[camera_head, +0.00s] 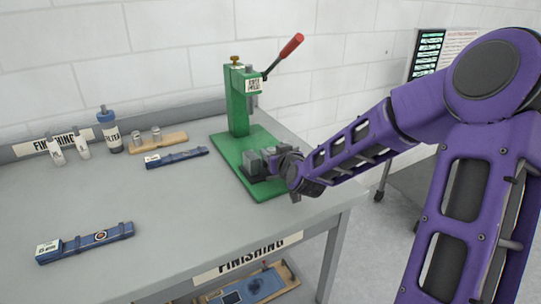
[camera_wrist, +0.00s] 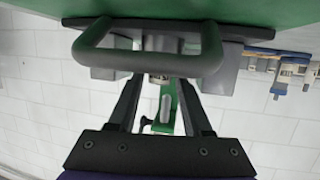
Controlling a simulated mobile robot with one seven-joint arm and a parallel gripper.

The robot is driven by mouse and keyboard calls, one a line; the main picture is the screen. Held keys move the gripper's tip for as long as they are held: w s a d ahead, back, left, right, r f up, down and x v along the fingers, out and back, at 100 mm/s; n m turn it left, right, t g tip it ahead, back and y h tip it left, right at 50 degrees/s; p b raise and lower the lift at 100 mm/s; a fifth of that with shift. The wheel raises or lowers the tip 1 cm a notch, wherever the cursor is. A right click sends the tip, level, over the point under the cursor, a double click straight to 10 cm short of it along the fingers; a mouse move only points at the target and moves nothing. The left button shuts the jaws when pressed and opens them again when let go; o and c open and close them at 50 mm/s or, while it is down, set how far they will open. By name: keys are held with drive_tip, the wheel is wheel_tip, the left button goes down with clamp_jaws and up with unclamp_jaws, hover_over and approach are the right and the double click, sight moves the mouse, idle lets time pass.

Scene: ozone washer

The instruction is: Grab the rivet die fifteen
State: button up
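A grey block (camera_head: 258,163) with a dark base, which may be the rivet die, sits on the green base of the press. No number is readable on it. In the wrist view its dark U-shaped handle (camera_wrist: 150,62) crosses in front of grey blocks (camera_wrist: 103,72). My gripper (camera_head: 288,172) is at the right side of the block, low over the green base. In the wrist view my gripper (camera_wrist: 160,85) has its two black fingers apart, pointing at the handle. Their tips lie by the handle; I cannot tell whether they touch it.
The green press (camera_head: 238,105) with a red-knobbed lever (camera_head: 291,45) stands behind the block. Two blue trays (camera_head: 85,242) (camera_head: 176,157), a blue-capped bottle (camera_head: 109,130) and a wooden rack (camera_head: 158,142) are on the grey table. The table's front centre is clear.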

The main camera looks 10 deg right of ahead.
clamp_jaws()
